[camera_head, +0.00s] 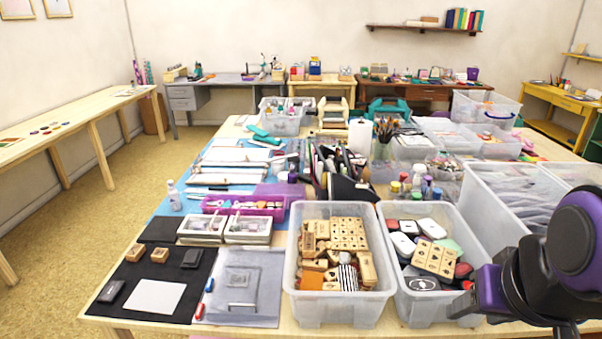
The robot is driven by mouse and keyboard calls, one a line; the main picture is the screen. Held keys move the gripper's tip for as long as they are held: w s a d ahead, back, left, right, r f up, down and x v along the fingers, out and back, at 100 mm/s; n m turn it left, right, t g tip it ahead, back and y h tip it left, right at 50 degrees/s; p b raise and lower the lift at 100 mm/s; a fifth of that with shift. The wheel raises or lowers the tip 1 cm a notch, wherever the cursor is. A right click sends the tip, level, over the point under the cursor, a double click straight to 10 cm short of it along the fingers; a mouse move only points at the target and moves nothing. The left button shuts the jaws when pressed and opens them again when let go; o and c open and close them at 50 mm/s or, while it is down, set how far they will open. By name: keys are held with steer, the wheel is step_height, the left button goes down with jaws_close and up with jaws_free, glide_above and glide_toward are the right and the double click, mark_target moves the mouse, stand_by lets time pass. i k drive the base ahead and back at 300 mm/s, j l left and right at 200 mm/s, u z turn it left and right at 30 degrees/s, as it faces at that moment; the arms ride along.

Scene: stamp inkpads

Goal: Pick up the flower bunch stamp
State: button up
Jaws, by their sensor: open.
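Two small wooden block stamps stand on the black mat (190,290) at the front left of the table. One wooden stamp (135,252) is on the left and another wooden stamp (160,255) is just right of it. Many more wooden stamps (345,235) fill a clear bin at the front middle. The pictures on them are too small to tell which is the flower bunch. My gripper (463,303) is at the lower right, in front of the right bin, far from the two stamps on the mat. It is open, with nothing seen in it.
A dark inkpad (111,294) and a white sheet (155,297) lie on the mat. Right of it is a clear acrylic block (240,290). A clear bin of inkpads (428,312) stands beside the stamp bin. A purple tray (245,207) and bottles stand behind.

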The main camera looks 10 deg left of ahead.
mark_target(161, 255)
steer(key=j, duration=2.6)
steer(key=k, duration=0.05)
